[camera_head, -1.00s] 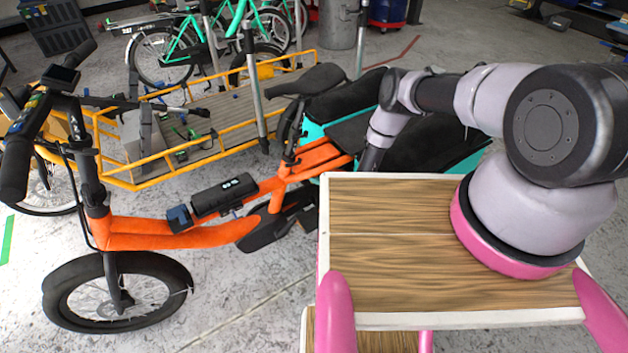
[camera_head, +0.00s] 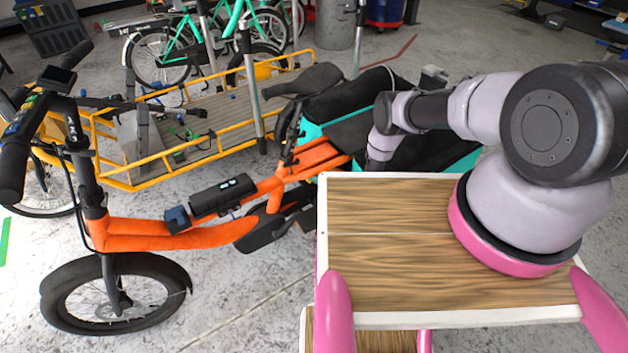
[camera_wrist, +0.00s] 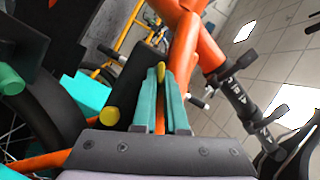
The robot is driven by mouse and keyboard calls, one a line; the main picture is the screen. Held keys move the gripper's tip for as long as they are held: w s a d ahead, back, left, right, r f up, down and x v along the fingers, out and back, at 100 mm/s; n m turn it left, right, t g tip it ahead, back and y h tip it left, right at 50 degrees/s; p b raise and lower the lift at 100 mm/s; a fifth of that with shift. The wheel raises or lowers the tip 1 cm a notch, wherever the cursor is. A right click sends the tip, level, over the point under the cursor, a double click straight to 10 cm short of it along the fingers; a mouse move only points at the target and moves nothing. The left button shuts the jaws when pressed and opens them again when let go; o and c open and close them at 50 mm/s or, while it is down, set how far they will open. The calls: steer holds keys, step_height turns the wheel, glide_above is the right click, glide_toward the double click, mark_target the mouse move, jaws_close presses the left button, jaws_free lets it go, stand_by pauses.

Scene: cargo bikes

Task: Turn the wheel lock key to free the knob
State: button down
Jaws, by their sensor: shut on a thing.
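In the wrist view my gripper (camera_wrist: 160,104) has its two teal fingers closed on a thin yellow piece (camera_wrist: 161,72), which looks like the wheel lock key. Its tip shows between the fingertips; the rest is hidden by them. A round yellow knob (camera_wrist: 112,116) shows just left of the fingers, apart from them, near a dark wheel (camera_wrist: 54,118). Whether the key sits in its lock cannot be made out. In the head view my gripper, the key and the knob are hidden behind my arm and the bike.
The orange cargo bike (camera_head: 150,235) stands at the left with its teal and black cargo box (camera_head: 448,165) behind my wooden top. Its orange frame (camera_wrist: 185,45) is close beyond my fingers. A yellow-railed bike (camera_head: 215,150) stands behind. Bare floor (camera_head: 250,300) lies at front centre.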

steer(key=shift+m, duration=0.3)
stand_by(0.4)
steer(key=c, duration=1)
jaws_free()
steer(key=shift+o, duration=0.2)
steer(key=v, duration=1)
steer(key=shift+s+d, duration=0.25)
steer(key=shift+d, duration=0.1)
steer(key=shift+f, duration=0.1)
